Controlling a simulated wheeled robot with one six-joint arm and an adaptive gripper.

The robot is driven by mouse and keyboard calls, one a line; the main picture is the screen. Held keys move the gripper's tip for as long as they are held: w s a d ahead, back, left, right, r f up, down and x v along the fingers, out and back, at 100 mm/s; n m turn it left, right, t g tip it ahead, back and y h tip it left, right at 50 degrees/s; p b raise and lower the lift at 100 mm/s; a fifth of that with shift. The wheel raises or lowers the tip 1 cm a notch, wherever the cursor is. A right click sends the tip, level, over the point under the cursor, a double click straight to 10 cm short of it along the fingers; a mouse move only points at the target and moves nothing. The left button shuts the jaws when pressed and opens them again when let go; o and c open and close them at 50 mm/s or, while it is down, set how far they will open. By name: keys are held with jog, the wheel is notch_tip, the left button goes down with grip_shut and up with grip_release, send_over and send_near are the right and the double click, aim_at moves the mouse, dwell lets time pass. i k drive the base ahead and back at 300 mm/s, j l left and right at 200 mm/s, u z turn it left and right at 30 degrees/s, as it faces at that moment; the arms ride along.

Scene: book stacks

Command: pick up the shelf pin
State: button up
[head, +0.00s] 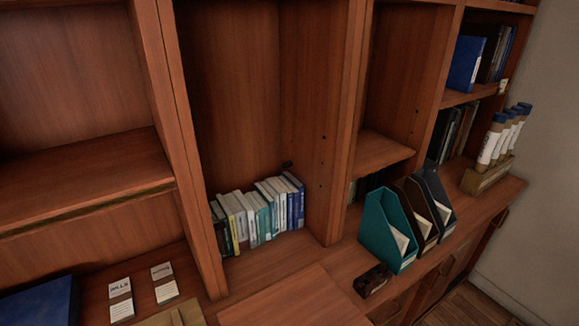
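A small dark piece (287,165), which looks like the shelf pin, shows in the head view at the back right corner of the middle bay. It sits just above the row of books (262,211); it is too small to tell whether it is fixed in the side panel or rests on something. Small dark holes run down the bay's right side panel (324,170). My gripper is not in view.
Teal, brown and dark blue magazine files (388,232) stand on the counter at the right. A dark block-like object (373,280) lies before them. Labelled card stacks (121,300) and a dark blue item (40,302) lie at the lower left. The upper middle bay is empty.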

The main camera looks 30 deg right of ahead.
aim_at(381, 270)
jog(key=z, duration=0.4)
jog(key=j+z, duration=0.1)
jog(key=z, duration=0.75)
jog(key=j+z, duration=0.1)
jog(key=z, duration=0.7)
jog(key=k+j+z, duration=0.2)
jog(key=k+j, duration=0.15)
